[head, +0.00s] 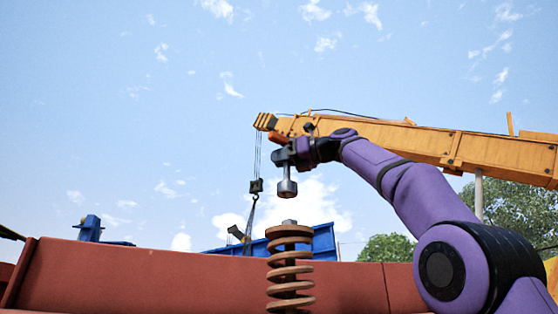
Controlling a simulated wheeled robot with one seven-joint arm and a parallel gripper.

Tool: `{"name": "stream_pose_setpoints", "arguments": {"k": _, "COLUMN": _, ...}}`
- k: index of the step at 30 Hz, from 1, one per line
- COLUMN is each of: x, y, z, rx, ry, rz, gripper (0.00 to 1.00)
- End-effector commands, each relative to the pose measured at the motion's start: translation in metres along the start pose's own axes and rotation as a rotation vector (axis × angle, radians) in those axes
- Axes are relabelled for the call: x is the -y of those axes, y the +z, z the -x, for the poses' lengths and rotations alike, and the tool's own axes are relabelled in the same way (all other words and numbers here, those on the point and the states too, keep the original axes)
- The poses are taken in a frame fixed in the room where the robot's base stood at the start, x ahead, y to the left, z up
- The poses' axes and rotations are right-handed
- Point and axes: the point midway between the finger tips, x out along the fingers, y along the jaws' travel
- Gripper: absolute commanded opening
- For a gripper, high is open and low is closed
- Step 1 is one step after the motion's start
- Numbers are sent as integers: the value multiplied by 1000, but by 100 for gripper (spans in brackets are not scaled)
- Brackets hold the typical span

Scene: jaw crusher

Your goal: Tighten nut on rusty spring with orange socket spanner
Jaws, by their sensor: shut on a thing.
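The rusty coil spring (290,271) stands upright in front of the red beam, in the lower middle of the head view. A small grey end, apparently the nut (289,222), shows at its top. My gripper (286,157) is shut on the orange socket spanner. The spanner's metal socket (287,188) hangs straight down below my fingers, and an orange part (277,138) shows above them. The socket is above the spring's top, nearly in line with it, with a clear gap between. My gripper hides the middle of the spanner.
A long red beam (140,277) crosses the bottom behind the spring. A yellow crane boom (450,147) with a hanging hook (256,186) is in the background, with blue machinery (323,242) and trees. Open sky surrounds my gripper on the left.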

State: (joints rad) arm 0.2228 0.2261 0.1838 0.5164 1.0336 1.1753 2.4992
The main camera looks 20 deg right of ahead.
Motion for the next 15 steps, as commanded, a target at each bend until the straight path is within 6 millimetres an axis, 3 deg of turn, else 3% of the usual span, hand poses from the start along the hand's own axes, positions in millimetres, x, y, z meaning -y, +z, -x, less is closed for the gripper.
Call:
{"name": "stream_pose_setpoints", "arguments": {"k": 8, "x": 0, "y": -3, "z": 3, "rx": -2, "ry": -2, "rz": -1, "gripper": 0}}
{"name": "stream_pose_setpoints", "arguments": {"k": 15, "x": 0, "y": -20, "z": 4, "rx": -3, "ry": -4, "rz": -2, "gripper": 0}}
